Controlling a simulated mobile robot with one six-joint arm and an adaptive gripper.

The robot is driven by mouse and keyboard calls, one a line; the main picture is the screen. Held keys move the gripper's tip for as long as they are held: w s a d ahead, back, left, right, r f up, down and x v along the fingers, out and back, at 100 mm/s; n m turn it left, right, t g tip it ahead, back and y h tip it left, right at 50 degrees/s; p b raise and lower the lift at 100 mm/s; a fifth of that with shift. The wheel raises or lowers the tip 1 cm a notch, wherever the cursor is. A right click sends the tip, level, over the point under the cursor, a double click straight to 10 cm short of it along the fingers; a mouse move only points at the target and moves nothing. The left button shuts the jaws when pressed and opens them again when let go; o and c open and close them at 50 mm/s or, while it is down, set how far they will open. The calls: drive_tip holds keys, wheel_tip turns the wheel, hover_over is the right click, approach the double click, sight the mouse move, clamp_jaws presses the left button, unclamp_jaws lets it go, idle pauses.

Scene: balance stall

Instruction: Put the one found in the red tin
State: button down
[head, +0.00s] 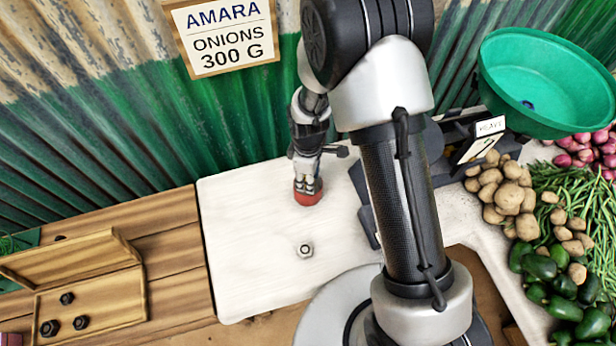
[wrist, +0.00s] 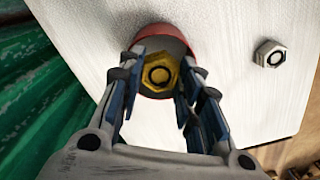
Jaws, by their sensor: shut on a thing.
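The red tin (head: 308,198) stands on the white board below my gripper (head: 307,180); its red rim also shows in the wrist view (wrist: 166,31). My gripper is shut on a brass-coloured hex nut (wrist: 158,75), which lies in front of the tin's opening in the wrist view. I cannot tell whether the nut is above the rim or inside it. The nut is hidden in the head view. A silver hex nut (head: 305,250) lies apart on the board and also shows in the wrist view (wrist: 270,53).
A wooden box (head: 108,297) with its lid open holds several dark nuts at the left. A green bowl (head: 510,90) stands at the right, beyond potatoes (head: 500,190), beans and peppers. A corrugated wall (head: 130,130) rises behind. The board's left part is clear.

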drive_tip(key=shift+s+f, duration=0.2)
drive_tip(key=shift+f, duration=0.2)
drive_tip(key=c, duration=1.6)
unclamp_jaws()
drive_tip(key=o, duration=0.5)
drive_tip(key=shift+f, duration=0.15)
